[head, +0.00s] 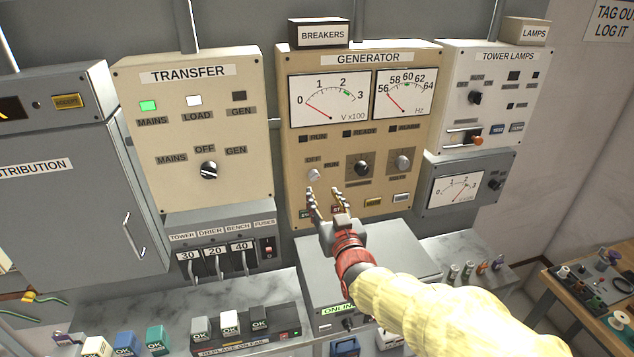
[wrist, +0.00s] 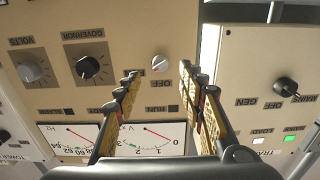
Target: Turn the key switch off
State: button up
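The key switch (head: 314,174) is a small pale round knob low on the left of the beige GENERATOR panel (head: 292,150), with OFF and RUN labels above it. In the upside-down wrist view the switch (wrist: 160,63) shows between and beyond my fingertips. Which label it points to is too small to tell. My gripper (head: 324,190) is open and empty, just below and in front of the switch in the head view. Its two fingers (wrist: 158,73) are spread to either side of the switch in the wrist view, with no contact visible.
The TRANSFER panel (head: 190,120) stands to the left and the TOWER LAMPS panel (head: 507,92) to the right. A grey box (head: 370,262) lies below my gripper.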

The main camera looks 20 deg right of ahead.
aim_at(314, 176)
jog(key=w, duration=0.7)
jog(key=shift+w, duration=0.35)
jog(key=shift+r, duration=0.1)
jog(key=shift+c, duration=1.1)
jog(key=c, duration=0.7)
grip_shut()
